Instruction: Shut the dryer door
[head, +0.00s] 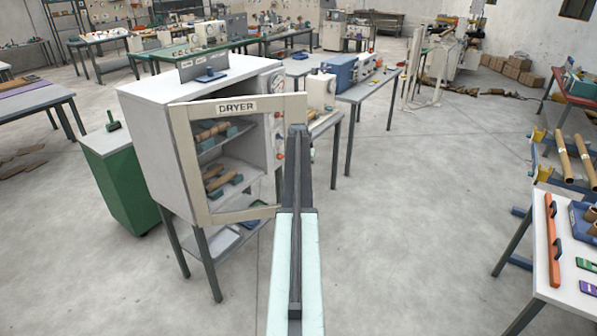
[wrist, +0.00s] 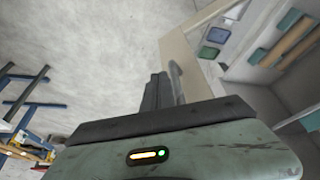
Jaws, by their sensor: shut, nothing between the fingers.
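The dryer (head: 147,150) is a white cabinet on dark legs. Its door (head: 184,160) is a cream frame labelled DRYER with a clear middle, and it stands open at an angle, its right edge out from the cabinet. Shelves with brown tubes show through it. My gripper (head: 298,130) is at the door's right edge, fingers shut and empty. In the wrist view, the shut fingers (wrist: 160,90) are beside the cream door frame (wrist: 178,50), close to a grey upright piece that may be the handle. I cannot tell whether they touch. My arm hides part of the door's right side.
A green cabinet (head: 124,185) stands left of the dryer. A bench with a blue machine (head: 340,68) is behind it to the right. A white table (head: 548,260) with an orange bar is at the right. The floor between is clear.

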